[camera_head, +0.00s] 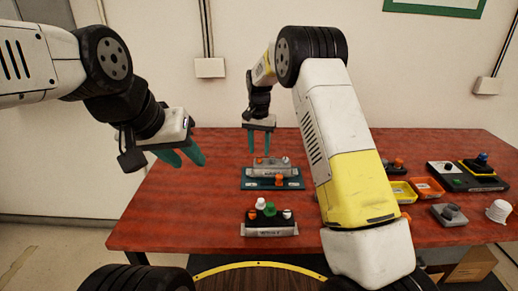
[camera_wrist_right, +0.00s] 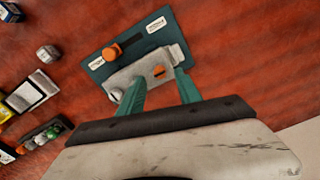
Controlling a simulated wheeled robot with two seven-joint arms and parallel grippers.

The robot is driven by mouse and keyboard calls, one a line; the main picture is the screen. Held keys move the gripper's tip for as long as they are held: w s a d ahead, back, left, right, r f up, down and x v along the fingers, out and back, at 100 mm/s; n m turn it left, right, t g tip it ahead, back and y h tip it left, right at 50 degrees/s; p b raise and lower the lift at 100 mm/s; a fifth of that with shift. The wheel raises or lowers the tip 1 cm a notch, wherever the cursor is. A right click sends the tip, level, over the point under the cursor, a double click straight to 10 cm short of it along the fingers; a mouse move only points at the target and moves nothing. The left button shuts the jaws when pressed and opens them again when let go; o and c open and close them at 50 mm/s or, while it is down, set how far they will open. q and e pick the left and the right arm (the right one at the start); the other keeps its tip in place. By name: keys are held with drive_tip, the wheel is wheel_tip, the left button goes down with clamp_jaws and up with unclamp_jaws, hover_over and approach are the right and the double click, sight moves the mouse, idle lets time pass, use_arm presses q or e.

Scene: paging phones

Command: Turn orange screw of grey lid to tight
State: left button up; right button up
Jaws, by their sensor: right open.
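The grey lid (camera_head: 270,171) lies on a dark teal plate (camera_head: 246,184) in the middle of the table. In the right wrist view the grey lid (camera_wrist_right: 146,68) carries an orange slotted screw (camera_wrist_right: 158,72) near one end and a grey slotted screw (camera_wrist_right: 115,95) near the other. My right gripper (camera_head: 259,152) points down above the lid, open and empty. In the right wrist view its fingertips (camera_wrist_right: 160,80) show on either side of the orange screw; I cannot tell whether they touch the lid.
An orange knob (camera_wrist_right: 112,52) sits in the teal plate's slot. A block with white, green and orange knobs (camera_head: 270,229) stands in front. Yellow (camera_head: 403,191) and orange (camera_head: 428,188) trays, a grey part (camera_head: 449,215) and a white part (camera_head: 498,211) are right. My right arm hides some table.

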drive_tip(key=shift+r, duration=2.3)
wheel_tip(320, 180, up, 8)
drive_tip(key=r+t+y, duration=0.1)
hover_over(259, 158)
drive_tip(key=s+d, duration=0.5)
drive_tip(key=s+d+r+n+t+y, duration=0.1)
drive_tip(key=s+d+r, duration=0.25)
drive_tip(key=s, duration=0.25)
drive_tip(key=s+d+r+n+t, duration=0.1)
drive_tip(key=s+d+r, duration=0.1)
drive_tip(key=s+r, duration=0.25)
drive_tip(key=s+d+f+n+t, duration=0.1)
drive_tip(key=s, duration=0.9)
drive_tip(key=s+d+f+t, duration=0.1)
drive_tip(key=s+d+t, duration=0.1)
drive_tip(key=s, duration=0.8)
drive_tip(key=shift+s+d+n, duration=0.15)
drive_tip(key=shift+d+n, duration=0.05)
drive_tip(key=shift+n, duration=0.2)
